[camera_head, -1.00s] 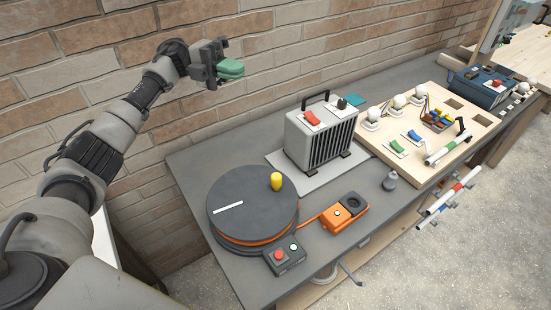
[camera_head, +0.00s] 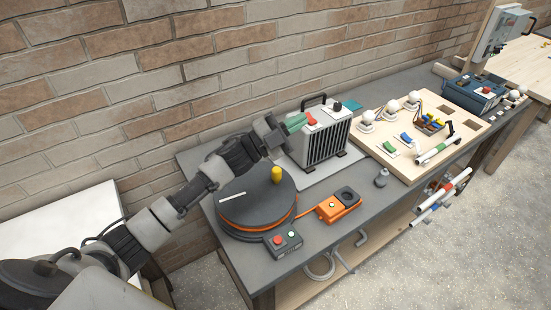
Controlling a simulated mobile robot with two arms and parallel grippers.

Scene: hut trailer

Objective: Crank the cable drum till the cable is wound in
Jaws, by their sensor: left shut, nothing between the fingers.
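The cable drum (camera_head: 256,205) is a dark grey round disc lying flat near the left end of the grey bench. A white stripe marks its top, and a yellow crank knob (camera_head: 276,174) stands upright at its far right edge. Orange cable shows around the drum's side and runs right to an orange socket box (camera_head: 339,206). My left gripper (camera_head: 294,124), with green fingertips, is shut and empty. It appears above and behind the knob, in front of the heater's left side in the picture, apart from the knob. My right gripper is out of view.
A grey heater (camera_head: 318,140) with a red switch stands behind the drum. A control box (camera_head: 283,241) with red and green buttons sits at the drum's front. A wooden board (camera_head: 420,135) with bulbs and switches lies to the right, beyond a small grey weight-like object (camera_head: 381,178).

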